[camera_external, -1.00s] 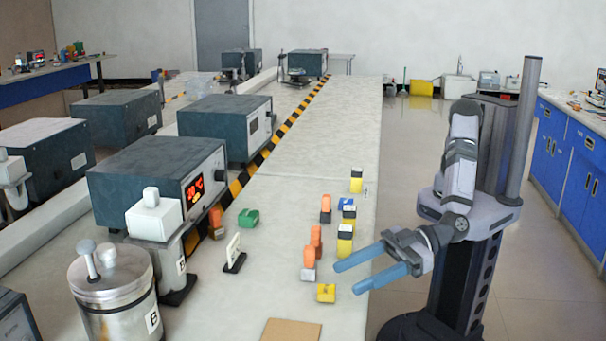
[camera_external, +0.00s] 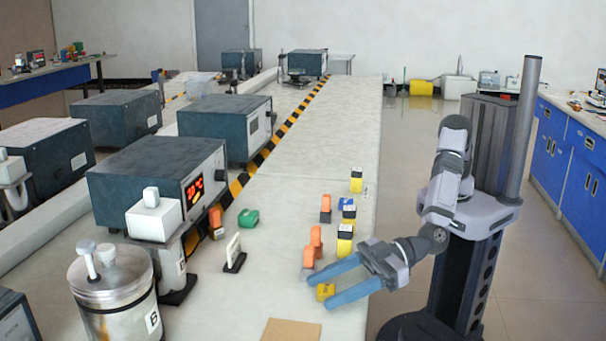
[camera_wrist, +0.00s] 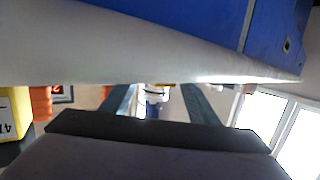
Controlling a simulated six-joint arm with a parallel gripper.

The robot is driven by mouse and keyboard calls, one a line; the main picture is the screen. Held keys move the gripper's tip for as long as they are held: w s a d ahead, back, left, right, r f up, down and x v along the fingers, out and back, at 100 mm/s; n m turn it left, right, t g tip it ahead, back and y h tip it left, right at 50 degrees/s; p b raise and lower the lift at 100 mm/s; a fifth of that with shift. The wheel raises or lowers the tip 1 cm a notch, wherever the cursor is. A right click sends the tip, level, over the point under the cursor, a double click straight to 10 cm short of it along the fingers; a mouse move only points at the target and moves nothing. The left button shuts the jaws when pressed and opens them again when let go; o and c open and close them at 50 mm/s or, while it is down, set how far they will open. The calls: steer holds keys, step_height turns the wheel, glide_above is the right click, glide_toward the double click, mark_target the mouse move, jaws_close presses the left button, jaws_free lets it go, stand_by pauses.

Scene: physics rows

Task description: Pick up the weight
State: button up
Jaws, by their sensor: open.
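Several small coloured weights stand on the white bench; I cannot tell which one the task means. A yellow weight (camera_external: 325,291) is low at the bench's near right, partly hidden by my fingers. My gripper (camera_external: 318,292) is open, with its two blue fingers pointing left on either side of this weight in the picture; I cannot tell whether they touch it. Just beyond are an orange weight (camera_external: 315,236) and a yellow and black weight (camera_external: 344,240). In the wrist view my gripper (camera_wrist: 160,100) shows its dark fingers apart, with a small blurred yellow thing between them.
Another orange weight (camera_external: 325,209) and a yellow one (camera_external: 356,182) stand farther back. A green block (camera_external: 248,219), a white upright plate (camera_external: 233,252) and a steel canister (camera_external: 113,285) are to the left. A brown board (camera_external: 290,331) lies in front.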

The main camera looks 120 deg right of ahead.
mark_target(328, 288)
steer(key=shift+w+d+f, duration=0.1)
steer(key=shift+w, duration=0.4)
steer(key=shift+c, duration=0.3)
steer(key=c, duration=1.1)
step_height(328, 288, up, 10)
steer(key=shift+r+p, duration=0.1)
steer(key=shift+p, duration=0.9)
steer(key=shift+s+p, duration=0.15)
steer(key=shift+p, duration=0.15)
